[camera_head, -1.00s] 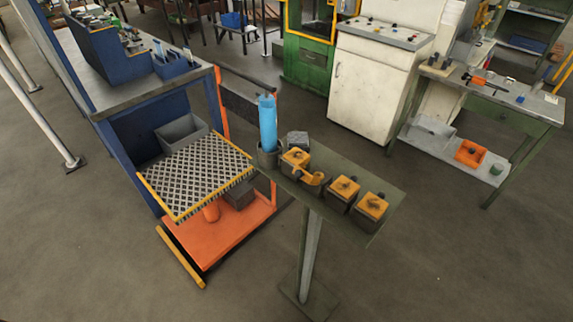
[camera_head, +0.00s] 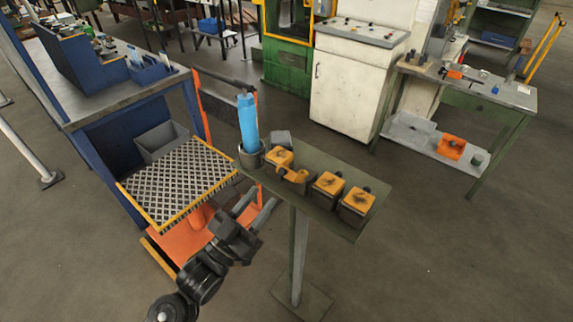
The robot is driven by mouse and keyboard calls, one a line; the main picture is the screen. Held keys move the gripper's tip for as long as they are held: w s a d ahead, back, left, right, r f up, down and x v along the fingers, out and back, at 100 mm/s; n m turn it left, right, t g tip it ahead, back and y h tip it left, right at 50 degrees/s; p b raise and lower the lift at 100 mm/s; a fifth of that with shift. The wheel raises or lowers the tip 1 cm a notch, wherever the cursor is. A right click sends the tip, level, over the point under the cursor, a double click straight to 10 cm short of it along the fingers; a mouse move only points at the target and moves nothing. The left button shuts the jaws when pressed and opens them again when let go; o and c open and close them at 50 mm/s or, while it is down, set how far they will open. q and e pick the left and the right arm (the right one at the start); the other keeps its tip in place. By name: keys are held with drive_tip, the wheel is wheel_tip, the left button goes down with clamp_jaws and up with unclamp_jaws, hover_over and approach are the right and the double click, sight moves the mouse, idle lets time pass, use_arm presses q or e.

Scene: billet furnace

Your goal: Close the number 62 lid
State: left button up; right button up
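Several dark boxes with orange-yellow lids stand in a row on a narrow green stand (camera_head: 318,160). The lids on the far-left box (camera_head: 278,158), the third box (camera_head: 328,183) and the right box (camera_head: 357,200) look flat and shut. Between the first and third, an orange-yellow piece (camera_head: 295,175) sits at a different angle, perhaps a raised lid. The numbers are too small to read, so I cannot tell which is 62. My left gripper (camera_head: 264,197) is open and empty, its two fingers apart, in front of and below the stand's left end. My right gripper is out of view.
A blue cylinder (camera_head: 248,122) stands upright in a dark holder at the stand's left end, with a grey block (camera_head: 280,138) beside it. A checkered metal platform (camera_head: 180,180) lies left of the stand. Open floor (camera_head: 440,260) lies to the right.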

sight(281, 171)
use_arm(q)
drive_tip(key=p+x, duration=0.3)
drive_tip(key=x, duration=0.6)
drive_tip(key=shift+w+d+r+p, duration=0.2)
drive_tip(key=shift+w+r+p, duration=0.05)
drive_tip(key=shift+r+p, duration=0.1)
drive_tip(key=shift+w+d, duration=0.3)
drive_tip(key=shift+w, duration=0.15)
clamp_jaws()
drive_tip(key=shift+r, duration=0.1)
